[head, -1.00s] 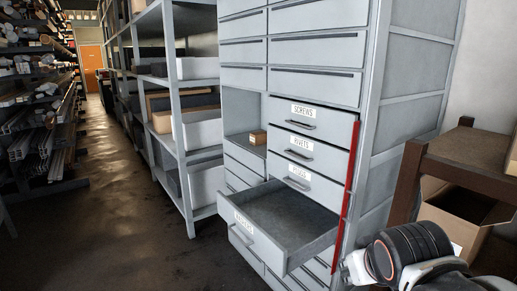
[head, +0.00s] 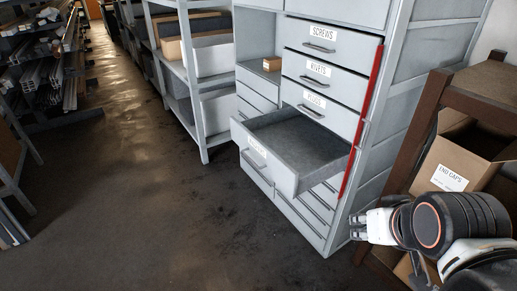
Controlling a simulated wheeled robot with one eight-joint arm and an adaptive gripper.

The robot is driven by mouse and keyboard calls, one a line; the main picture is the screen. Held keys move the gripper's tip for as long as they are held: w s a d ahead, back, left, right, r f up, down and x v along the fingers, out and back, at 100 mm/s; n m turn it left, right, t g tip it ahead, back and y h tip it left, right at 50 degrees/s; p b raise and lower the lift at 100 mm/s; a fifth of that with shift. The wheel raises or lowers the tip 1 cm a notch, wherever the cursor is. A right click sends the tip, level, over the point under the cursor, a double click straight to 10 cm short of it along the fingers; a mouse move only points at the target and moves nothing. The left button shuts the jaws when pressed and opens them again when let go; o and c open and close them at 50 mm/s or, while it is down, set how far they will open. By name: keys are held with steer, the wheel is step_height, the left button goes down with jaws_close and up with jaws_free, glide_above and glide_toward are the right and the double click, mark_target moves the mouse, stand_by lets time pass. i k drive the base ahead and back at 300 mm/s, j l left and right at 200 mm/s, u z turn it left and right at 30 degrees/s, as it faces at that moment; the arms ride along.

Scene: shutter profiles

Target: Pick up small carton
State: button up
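A small brown carton (head: 271,64) sits in an open cubby of the grey drawer cabinet, left of the drawer labelled SCREWS. My gripper (head: 357,227) is at the lower right, in front of the cabinet's right side and well away from the carton. The gripper looks empty, but its fingers are too small and foreshortened to tell whether they are open or shut.
An empty drawer (head: 297,150) is pulled far out below the cubby. A red strip (head: 362,118) runs down the cabinet's right edge. A cardboard box labelled END CAPS (head: 443,178) stands on a brown rack at right. The floor (head: 150,200) at left is clear.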

mark_target(273, 64)
steer(key=i+j+z, duration=0.1)
steer(key=z, duration=0.3)
steer(key=j+z, duration=0.15)
steer(key=z, duration=0.3)
steer(key=i+j+z, duration=0.1)
steer(key=z, duration=0.3)
steer(key=j+z, duration=0.3)
steer(key=j, duration=0.65)
steer(key=j+z, duration=0.3)
steer(key=j, duration=0.6)
steer(key=k+j+z, duration=0.1)
steer(key=j+z, duration=0.2)
steer(key=j, duration=0.65)
